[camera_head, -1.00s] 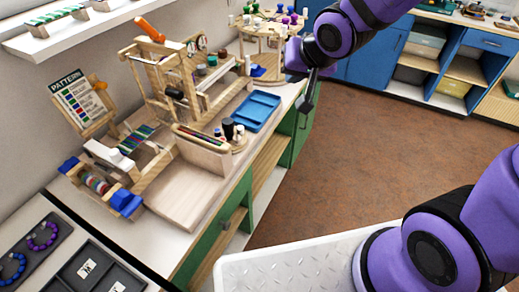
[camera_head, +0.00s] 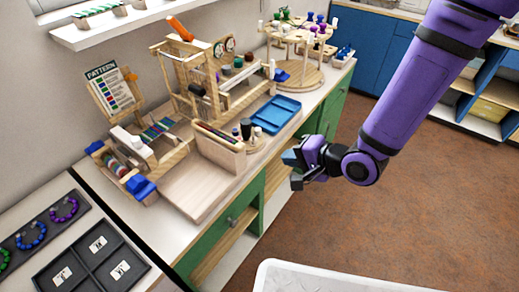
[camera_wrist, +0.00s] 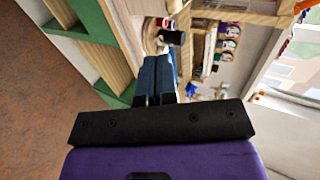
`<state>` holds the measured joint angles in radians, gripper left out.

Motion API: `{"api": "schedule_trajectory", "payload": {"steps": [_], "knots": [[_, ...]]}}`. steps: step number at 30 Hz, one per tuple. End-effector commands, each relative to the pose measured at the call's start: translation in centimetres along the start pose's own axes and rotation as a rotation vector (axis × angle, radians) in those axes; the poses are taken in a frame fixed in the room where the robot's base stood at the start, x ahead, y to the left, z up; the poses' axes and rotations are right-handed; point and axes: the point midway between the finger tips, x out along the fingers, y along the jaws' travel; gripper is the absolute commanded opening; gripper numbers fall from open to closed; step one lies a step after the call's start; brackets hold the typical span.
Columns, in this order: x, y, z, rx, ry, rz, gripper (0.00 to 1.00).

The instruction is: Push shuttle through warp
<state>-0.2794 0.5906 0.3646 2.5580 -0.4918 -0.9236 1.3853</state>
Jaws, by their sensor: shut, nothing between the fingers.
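The wooden bead loom (camera_head: 205,85) stands on the bench against the wall, with an orange-handled part on top. Striped woven threads (camera_head: 157,129) lie on its lower left part, beside the pattern card (camera_head: 108,88). I cannot make out the shuttle for certain. My gripper (camera_head: 291,158) is shut and empty, off the front edge of the bench, to the right of the wooden box and apart from the loom. In the wrist view its dark fingers (camera_wrist: 155,78) lie together, pointing at the bench.
A blue tray (camera_head: 275,114) lies on the bench right of the loom. A round spool stand (camera_head: 300,45) is behind it. A wooden box (camera_head: 218,150) and small bottles (camera_head: 246,128) are near the front edge. Bead trays (camera_head: 98,258) lie at lower left. The floor right of the bench is clear.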

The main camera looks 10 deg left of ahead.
Motion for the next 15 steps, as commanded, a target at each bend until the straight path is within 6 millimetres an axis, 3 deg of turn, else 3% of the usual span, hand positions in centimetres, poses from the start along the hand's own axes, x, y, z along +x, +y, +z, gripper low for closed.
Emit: {"api": "schedule_trajectory", "payload": {"steps": [10,15], "knots": [[2.3,0.0,0.1,-0.005,-0.001,0.000,0.00],[5.5,0.1,0.1,-0.005,-0.001,0.000,0.00]]}}
